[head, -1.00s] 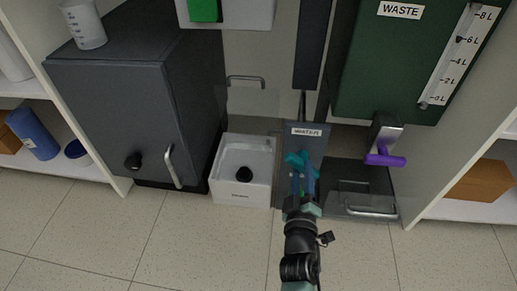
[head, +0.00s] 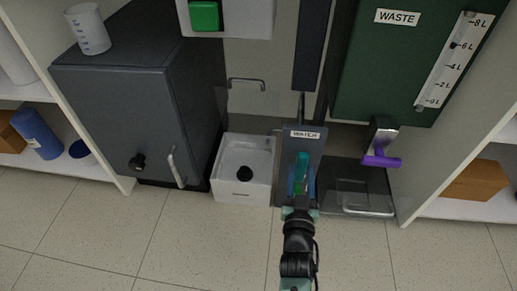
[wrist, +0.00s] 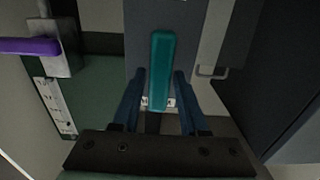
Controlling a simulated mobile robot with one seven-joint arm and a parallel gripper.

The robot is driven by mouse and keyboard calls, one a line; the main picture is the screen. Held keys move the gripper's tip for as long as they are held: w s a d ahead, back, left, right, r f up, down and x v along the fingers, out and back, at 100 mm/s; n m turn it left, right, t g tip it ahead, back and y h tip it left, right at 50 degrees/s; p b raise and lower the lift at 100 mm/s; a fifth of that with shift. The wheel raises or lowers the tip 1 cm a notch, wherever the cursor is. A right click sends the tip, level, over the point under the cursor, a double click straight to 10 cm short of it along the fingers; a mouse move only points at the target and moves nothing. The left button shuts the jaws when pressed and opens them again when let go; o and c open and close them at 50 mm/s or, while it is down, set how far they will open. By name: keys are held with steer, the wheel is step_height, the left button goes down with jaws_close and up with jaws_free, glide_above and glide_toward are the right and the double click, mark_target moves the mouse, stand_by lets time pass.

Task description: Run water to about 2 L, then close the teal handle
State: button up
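The teal handle (head: 302,164) is on the panel labelled WATER, and its bar lies lengthwise along the panel. In the wrist view the teal handle (wrist: 161,65) stands upright between the two blue fingers of my gripper (wrist: 159,76). The fingers are apart, with a gap on each side of the bar. In the head view my gripper (head: 301,183) is at the handle's lower end. No water flow shows. A scale (head: 446,62) from 0 to 8 L on the green WASTE tank (head: 385,68) has a dark mark near 6 L.
A purple handle (head: 381,161) hangs below the WASTE tank, to the right. A white basin (head: 229,178) with a black knob stands left of the panel, beside a dark cabinet (head: 120,110). A dark tray (head: 343,180) is at the right. The floor in front is clear.

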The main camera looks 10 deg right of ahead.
steer(key=o, duration=0.7)
steer(key=shift+c, duration=0.2)
steer(key=shift+b+v, duration=0.35)
steer(key=shift+v, duration=1.45)
steer(key=v, duration=0.4)
steer(key=shift+s+p, duration=0.2)
steer(key=shift+p, duration=0.1)
